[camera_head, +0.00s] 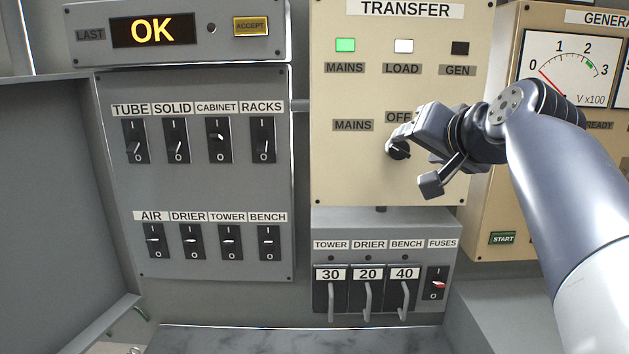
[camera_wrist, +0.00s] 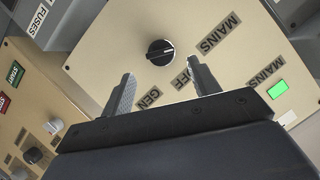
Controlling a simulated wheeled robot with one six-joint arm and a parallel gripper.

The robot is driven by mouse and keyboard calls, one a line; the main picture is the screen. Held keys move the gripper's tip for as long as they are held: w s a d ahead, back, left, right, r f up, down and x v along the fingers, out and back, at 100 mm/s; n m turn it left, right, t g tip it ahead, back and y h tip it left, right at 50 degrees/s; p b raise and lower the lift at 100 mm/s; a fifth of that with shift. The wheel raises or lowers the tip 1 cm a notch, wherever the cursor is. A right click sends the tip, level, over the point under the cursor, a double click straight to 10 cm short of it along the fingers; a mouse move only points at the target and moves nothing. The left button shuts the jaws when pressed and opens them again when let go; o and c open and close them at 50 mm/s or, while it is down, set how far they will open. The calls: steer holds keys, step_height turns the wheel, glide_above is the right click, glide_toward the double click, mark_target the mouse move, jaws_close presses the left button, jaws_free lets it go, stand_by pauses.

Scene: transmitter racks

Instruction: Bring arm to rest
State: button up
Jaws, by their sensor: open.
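My gripper (camera_head: 411,167) is in front of the cream TRANSFER panel (camera_head: 345,185), close to its black rotary knob (camera_head: 398,150). In the wrist view my gripper (camera_wrist: 160,78) has its two fingers spread apart with nothing between them. The rotary knob (camera_wrist: 160,52) shows beyond the fingertips, apart from them, with MAINS, OFF and GEN labels around it. In the head view my arm comes in from the right and hides the GEN side of the knob's labels.
The switch panel (camera_head: 197,190) with two rows of rockers is on the left, below an OK display (camera_head: 154,30). The fuse box (camera_head: 385,228) with several levers is below the TRANSFER panel. The generator panel (camera_head: 530,195) is behind my arm. The MAINS lamp (camera_head: 345,45) is green.

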mark_target(406, 152)
steer(key=x, duration=0.6)
steer(key=shift+w+a+p, duration=0.1)
steer(key=shift+p, duration=0.25)
steer(key=shift+s+m+y+b, duration=0.2)
steer(key=shift+m+y+b, duration=0.15)
steer(key=shift+m+y, duration=0.2)
steer(key=shift+d+f+m+t+y+b, duration=0.1)
steer(key=shift+m+t+y+b, duration=0.2)
steer(key=shift+m, duration=0.35)
steer(key=shift+d+f+m+t+y+b, duration=0.1)
steer(key=shift+m+y+b, duration=0.1)
steer(key=shift+m+y, duration=0.3)
steer(key=m+t, duration=0.1)
steer(key=m, duration=0.1)
steer(key=m+t+y+b, duration=0.1)
steer(key=m, duration=0.2)
steer(key=shift+f+m, duration=0.15)
steer(key=shift+m, duration=0.15)
steer(key=shift+s+d+m+y+b, duration=0.2)
steer(key=shift+m+y+b, duration=0.1)
steer(key=shift+b, duration=0.1)
steer(key=b+v, duration=0.2)
steer(key=v, duration=0.8)
